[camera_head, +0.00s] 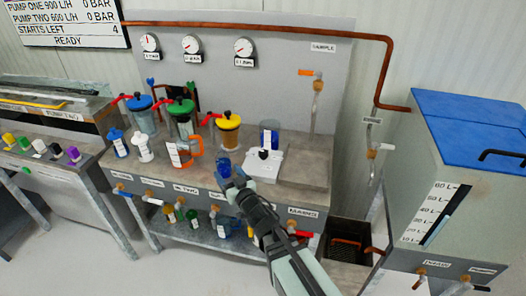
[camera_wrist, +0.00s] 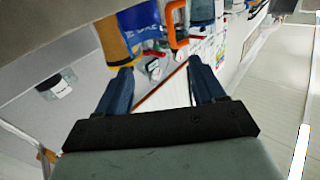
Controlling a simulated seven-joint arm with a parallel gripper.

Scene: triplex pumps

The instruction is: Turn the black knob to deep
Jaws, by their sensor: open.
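A white box (camera_head: 264,165) with a black knob (camera_head: 263,154) on top stands on the bench, right of centre in the head view. A second dark, black-looking knob (camera_head: 56,149) sits in the row on the left console. The setting marks are too small to read. My gripper (camera_head: 228,172), with blue fingers, is above the bench front, left of the white box and apart from it. In the wrist view my gripper (camera_wrist: 160,88) has its two blue fingers spread, with nothing held between them. I cannot identify the black knob surely in the wrist view.
An orange-handled jug (camera_head: 183,153) stands left of my gripper; its handle (camera_wrist: 178,25) shows in the wrist view. Filter jars with red levers, including a yellow-topped one (camera_head: 228,128), stand behind. A blue-lidded tank (camera_head: 470,160) is at right. The bench's right end is clear.

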